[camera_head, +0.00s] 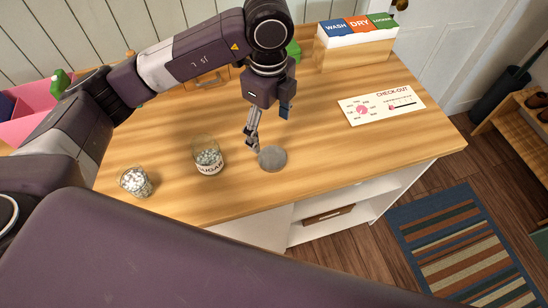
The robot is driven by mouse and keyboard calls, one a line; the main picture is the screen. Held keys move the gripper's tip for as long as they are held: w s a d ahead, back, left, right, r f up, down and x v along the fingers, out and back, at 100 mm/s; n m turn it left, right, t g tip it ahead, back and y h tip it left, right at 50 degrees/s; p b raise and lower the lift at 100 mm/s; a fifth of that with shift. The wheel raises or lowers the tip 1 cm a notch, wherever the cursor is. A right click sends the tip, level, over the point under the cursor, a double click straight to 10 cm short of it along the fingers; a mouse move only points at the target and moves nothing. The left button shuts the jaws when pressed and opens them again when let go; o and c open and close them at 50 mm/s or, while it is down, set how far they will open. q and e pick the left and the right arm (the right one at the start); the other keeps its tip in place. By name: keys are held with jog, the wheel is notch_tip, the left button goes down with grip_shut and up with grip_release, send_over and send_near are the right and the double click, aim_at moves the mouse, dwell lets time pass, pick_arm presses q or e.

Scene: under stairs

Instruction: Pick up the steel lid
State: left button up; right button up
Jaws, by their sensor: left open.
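The steel lid (272,159) is a grey round disc lying flat on the wooden counter (330,150), near its front edge. My left gripper (266,133) points down from above. Its fingers are spread and empty, with one fingertip close to the lid's upper left edge. I cannot tell whether that fingertip touches the lid. A glass jar labelled SUGAR (207,158) stands just left of the lid, open at the top with pale cubes inside. My right gripper does not show.
A smaller glass (136,182) with pale contents stands further left. A WASH, DRY box (354,45) stands at the back right, with a check-out card (381,106) in front. The counter right of the lid is clear. A striped rug (465,245) lies on the floor.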

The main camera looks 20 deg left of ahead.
aim_at(273, 157)
pick_arm(q)
jog(key=f+b, duration=0.1)
jog(key=f, duration=0.1)
jog(key=f+b, duration=0.1)
jog(key=shift+w+f+b, duration=0.25)
jog(key=shift+f+b, duration=0.05)
jog(key=shift+f, duration=0.05)
jog(key=shift+f+p, duration=0.35)
jog(key=shift+f, duration=0.6)
jog(key=shift+s+f, duration=0.1)
jog(key=shift+f, duration=0.25)
jog(key=f, duration=0.1)
jog(key=f+p, duration=0.1)
jog(key=f, duration=0.1)
jog(key=f+p, duration=0.1)
jog(key=shift+s+d+f, duration=0.1)
jog(key=shift+d+f, duration=0.15)
jog(key=shift+d, duration=0.05)
jog(key=shift+f, duration=0.3)
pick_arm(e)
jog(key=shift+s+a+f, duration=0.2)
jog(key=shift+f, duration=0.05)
pick_arm(q)
jog(key=shift+c, duration=0.6)
jog(key=c, duration=0.8)
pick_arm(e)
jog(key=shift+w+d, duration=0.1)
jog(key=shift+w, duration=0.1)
